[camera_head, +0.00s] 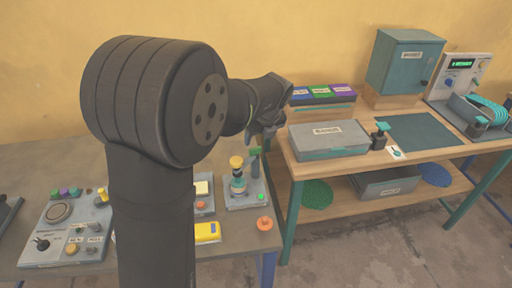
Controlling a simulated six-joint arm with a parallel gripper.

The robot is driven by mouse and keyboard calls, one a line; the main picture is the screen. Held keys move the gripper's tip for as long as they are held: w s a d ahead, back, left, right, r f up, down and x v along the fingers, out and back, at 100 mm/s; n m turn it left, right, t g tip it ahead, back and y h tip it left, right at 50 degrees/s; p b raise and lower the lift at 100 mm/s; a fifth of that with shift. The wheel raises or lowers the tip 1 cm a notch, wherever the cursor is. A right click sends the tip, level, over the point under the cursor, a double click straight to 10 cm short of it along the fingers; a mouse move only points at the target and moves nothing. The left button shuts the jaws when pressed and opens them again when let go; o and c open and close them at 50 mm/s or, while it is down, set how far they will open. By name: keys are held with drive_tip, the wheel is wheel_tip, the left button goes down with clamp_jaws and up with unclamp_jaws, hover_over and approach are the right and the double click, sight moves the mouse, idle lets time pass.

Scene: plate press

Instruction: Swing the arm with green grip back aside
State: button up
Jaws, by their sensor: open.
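A small press (238,180) with a yellow knob on top stands on a grey base (243,195) on the left table. A green grip (255,152) shows just right of the yellow knob, below my gripper. My gripper (263,138) is open and hangs right above the grip, close to it. I cannot tell whether the fingers touch the grip. How the grip's arm joins the press is too small to make out. My own dark arm covers the middle of the left table.
A control panel (70,228) stands at the left. The right workbench (292,165) carries a grey box (328,140), a teal cabinet (404,62) and a green mat (415,131).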

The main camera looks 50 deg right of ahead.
sight(256, 148)
drive_tip(key=x, duration=0.7)
drive_tip(key=shift+w+d+f, duration=0.1)
drive_tip(key=shift+f, duration=0.05)
clamp_jaws()
